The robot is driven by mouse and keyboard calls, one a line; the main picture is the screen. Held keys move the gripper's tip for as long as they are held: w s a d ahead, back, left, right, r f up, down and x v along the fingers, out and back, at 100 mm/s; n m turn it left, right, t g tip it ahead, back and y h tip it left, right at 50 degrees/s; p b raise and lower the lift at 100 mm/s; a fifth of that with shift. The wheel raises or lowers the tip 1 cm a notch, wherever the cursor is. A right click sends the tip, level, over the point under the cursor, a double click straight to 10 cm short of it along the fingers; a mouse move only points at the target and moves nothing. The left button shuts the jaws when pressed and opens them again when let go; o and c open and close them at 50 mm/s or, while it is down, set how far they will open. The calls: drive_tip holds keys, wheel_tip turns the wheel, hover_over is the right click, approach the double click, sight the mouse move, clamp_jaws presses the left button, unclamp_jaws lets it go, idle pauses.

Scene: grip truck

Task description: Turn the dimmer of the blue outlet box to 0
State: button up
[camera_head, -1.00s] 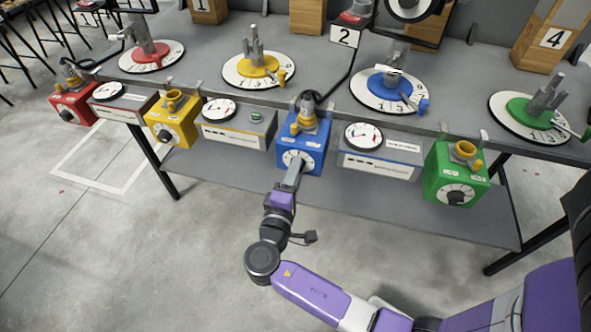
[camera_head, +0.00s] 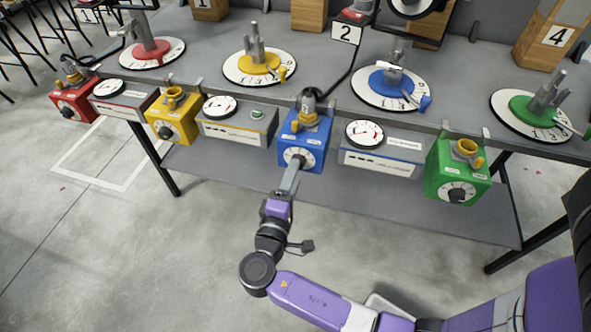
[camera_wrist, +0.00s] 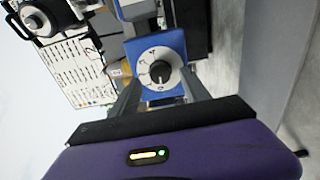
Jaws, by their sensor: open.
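The blue outlet box (camera_head: 311,151) hangs on the table's front edge, with a plug in its top. Its front has a white dial plate with a dark dimmer knob, which shows clearly in the wrist view (camera_wrist: 159,73). The dial's figures are too small to read surely. My gripper (camera_head: 291,174) points at the dial from the front and below. In the wrist view its two fingers (camera_wrist: 161,100) are apart, left and right of the knob. The knob looks free between them, with a gap on each side. In the head view the fingers partly cover the dial's lower part.
A yellow box (camera_head: 172,118), a red box (camera_head: 74,101) and a green box (camera_head: 456,178) hang along the same edge. Grey meter boxes (camera_head: 380,160) flank the blue box. A lower shelf (camera_head: 400,206) lies beneath. The floor in front is open.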

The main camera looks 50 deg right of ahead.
drive_tip(key=shift+v, duration=2.4)
